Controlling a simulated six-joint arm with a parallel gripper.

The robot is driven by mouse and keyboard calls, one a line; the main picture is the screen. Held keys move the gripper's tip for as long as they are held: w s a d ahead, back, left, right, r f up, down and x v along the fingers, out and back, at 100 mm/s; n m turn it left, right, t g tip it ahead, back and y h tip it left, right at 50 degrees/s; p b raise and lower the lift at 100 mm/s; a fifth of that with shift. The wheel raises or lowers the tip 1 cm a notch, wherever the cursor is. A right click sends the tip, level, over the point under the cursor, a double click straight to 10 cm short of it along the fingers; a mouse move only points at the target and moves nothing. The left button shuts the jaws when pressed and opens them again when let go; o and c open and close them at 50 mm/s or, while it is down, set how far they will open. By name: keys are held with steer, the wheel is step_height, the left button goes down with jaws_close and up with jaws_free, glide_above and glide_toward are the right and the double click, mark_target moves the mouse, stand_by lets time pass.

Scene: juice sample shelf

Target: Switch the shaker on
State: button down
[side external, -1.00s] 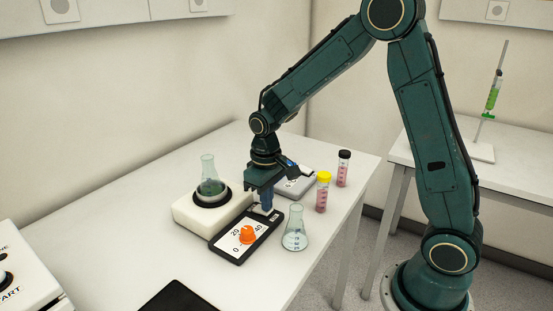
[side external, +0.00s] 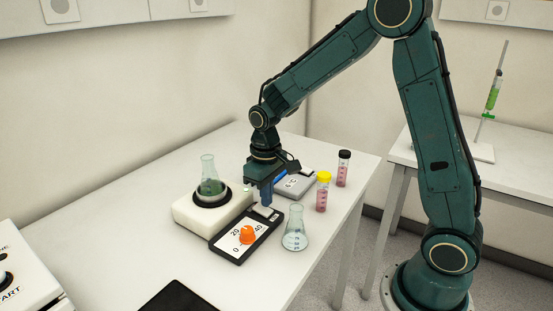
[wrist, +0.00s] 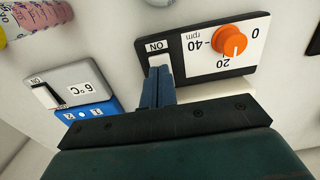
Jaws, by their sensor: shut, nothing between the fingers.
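The shaker (side external: 190,214) is a cream box on the bench with a flask of dark green liquid (side external: 210,186) on its round platform. In front of it lies its black-edged control panel (side external: 229,251) with an orange knob (side external: 247,235), marked 0, 20, 40 rpm. The panel also shows in the wrist view (wrist: 186,73), with an ON label and a pale switch (wrist: 157,60) at its end. My gripper (side external: 265,205) is shut and empty, pointing down at that end. In the wrist view its blue fingertips (wrist: 160,72) are right at the switch, partly covering it; contact is unclear.
A grey box with its own ON switch and a 6 °C label (wrist: 70,86) lies beside my gripper. A clear flask (side external: 295,232), a yellow-capped tube (side external: 322,194) and a black-capped tube (side external: 343,169) stand right of the panel. The front bench is mostly clear.

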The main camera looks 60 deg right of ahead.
mark_target(267, 211)
step_height(267, 211, up, 5)
steer(key=shift+r, duration=0.15)
stand_by(0.7)
steer(key=s+a+r+t, duration=0.1)
steer(key=s+r, duration=0.4)
steer(key=s, duration=0.5)
steer(key=s+a+r+t, duration=0.1)
steer(key=s+r+t, duration=0.3)
steer(key=s, duration=0.7)
steer(key=shift+a+r+t, duration=0.15)
steer(key=shift+r+t, duration=0.15)
steer(key=shift+r, duration=0.5)
